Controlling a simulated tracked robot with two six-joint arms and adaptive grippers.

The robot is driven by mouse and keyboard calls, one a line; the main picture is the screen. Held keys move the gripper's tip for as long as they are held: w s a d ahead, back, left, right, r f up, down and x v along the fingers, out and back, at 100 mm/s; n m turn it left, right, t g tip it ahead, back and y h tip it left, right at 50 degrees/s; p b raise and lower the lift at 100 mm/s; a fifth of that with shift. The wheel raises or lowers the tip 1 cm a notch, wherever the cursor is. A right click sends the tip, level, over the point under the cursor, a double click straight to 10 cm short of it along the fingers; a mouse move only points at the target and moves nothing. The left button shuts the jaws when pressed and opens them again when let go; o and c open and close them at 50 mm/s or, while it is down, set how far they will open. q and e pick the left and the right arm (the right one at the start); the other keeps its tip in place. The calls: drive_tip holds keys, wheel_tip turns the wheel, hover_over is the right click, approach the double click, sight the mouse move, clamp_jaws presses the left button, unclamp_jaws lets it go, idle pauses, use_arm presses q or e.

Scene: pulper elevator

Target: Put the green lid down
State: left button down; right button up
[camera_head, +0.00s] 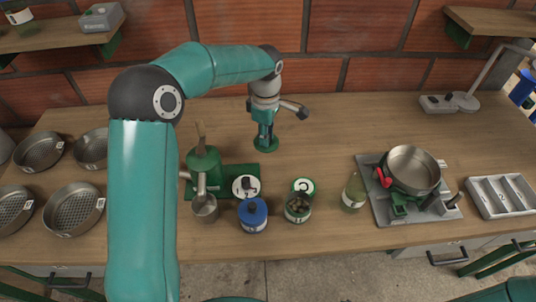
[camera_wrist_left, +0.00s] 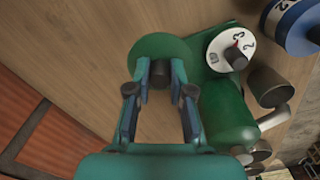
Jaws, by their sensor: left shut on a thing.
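The green lid (camera_head: 266,145) is a round green disc at the middle of the wooden table, behind the green pulper. My left gripper (camera_head: 265,131) points down and is shut on it, with the fingers at its top. In the left wrist view the lid (camera_wrist_left: 160,48) spreads beyond the fingertips of my left gripper (camera_wrist_left: 160,88), which close on a dark knob. I cannot tell whether the lid touches the table or hangs just above it. My right gripper is not in view.
The pulper (camera_head: 205,165) and a metal cup (camera_head: 204,208) stand in front and left. A pan (camera_head: 413,168) sits at the right. The table (camera_head: 350,125) right of the lid is clear.

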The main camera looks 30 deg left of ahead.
use_arm(q)
wheel_tip(320, 180, down, 8)
drive_tip(key=shift+f+p, duration=0.1)
drive_tip(key=shift+p, duration=0.2)
drive_tip(key=c, duration=1)
unclamp_jaws()
drive_tip(key=shift+c, duration=0.2)
wheel_tip(320, 180, up, 12)
drive_tip(key=shift+r+b, duration=0.15)
drive_tip(key=shift+b, duration=0.25)
